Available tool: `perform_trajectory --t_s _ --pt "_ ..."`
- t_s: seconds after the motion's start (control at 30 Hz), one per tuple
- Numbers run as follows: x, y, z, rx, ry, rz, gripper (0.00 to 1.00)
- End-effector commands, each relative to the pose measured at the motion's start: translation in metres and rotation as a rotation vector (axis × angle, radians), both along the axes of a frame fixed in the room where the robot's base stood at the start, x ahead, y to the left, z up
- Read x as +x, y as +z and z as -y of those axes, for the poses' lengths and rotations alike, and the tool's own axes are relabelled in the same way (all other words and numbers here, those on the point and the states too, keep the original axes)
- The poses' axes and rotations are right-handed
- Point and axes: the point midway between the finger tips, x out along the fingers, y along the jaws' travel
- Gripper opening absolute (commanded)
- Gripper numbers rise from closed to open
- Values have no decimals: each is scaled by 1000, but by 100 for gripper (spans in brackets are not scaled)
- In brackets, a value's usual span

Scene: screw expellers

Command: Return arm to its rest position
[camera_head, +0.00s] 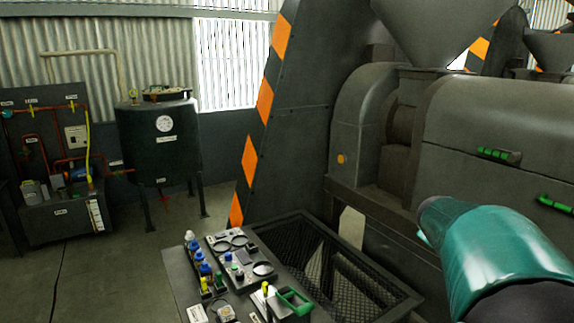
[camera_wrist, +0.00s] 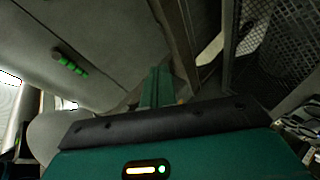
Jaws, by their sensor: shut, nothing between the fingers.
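My gripper (camera_wrist: 158,75) shows in the wrist view as teal fingers pressed together beyond the dark edge of its housing. It is shut and empty. In the head view my teal arm reaches in from the lower right, in front of the large grey screw expeller (camera_head: 490,120). Most of the gripper is hidden behind the arm there. The expeller's grey casing (camera_wrist: 100,45) fills the upper left of the wrist view. I see no contact between the gripper and the machine.
A control panel (camera_head: 243,256) with knobs and bottles stands low in front, beside a mesh-sided bin (camera_head: 290,228). A green handle (camera_head: 497,155) sticks out from the expeller casing. A dark tank (camera_head: 158,165) and a pipe bench stand at the left. The floor (camera_head: 120,270) at left is open.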

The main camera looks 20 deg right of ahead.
Motion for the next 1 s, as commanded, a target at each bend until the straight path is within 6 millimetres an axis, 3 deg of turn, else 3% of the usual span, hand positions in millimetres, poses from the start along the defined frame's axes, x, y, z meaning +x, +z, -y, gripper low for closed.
perform_trajectory --t_s 0.03,0.27,0.47,0.6,0.7,0.8,1.0 --pt "3 -3 -30 77 1 47 0" --pt "-1 -20 -172 416 13 146 0" --pt "-32 -31 -294 655 50 129 0" --pt "-68 -43 -371 786 77 78 0" --pt "-93 -52 -411 849 91 36 0" --pt "-110 -60 -434 886 97 6 0" --pt "-118 -64 -445 903 97 -12 0"
